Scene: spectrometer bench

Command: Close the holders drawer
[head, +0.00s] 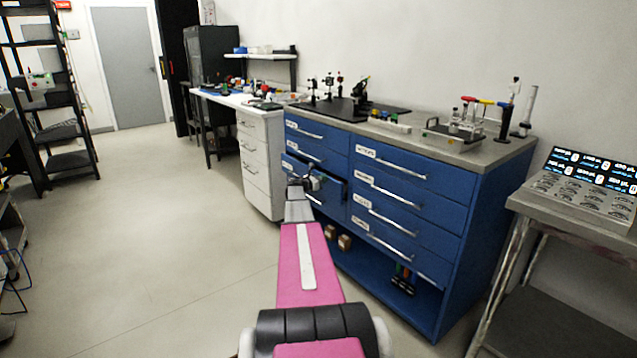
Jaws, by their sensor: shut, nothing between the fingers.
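The blue cabinet (441,200) has two columns of labelled drawers with silver bar handles. The labels are too small to read, so I cannot tell by name which is the holders drawer. One lower drawer (331,190) in the left column stands partly pulled out, with a dark gap above its front. My gripper (306,182) is shut and empty at the front of this drawer. My arm hides part of the drawer front, and I cannot tell whether my gripper touches it.
Optical parts and a black board (338,110) stand on the cabinet top. A white drawer unit (262,165) stands to the left. An open bottom shelf (375,277) holds small items. A metal table with a control panel (585,190) stands at right.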

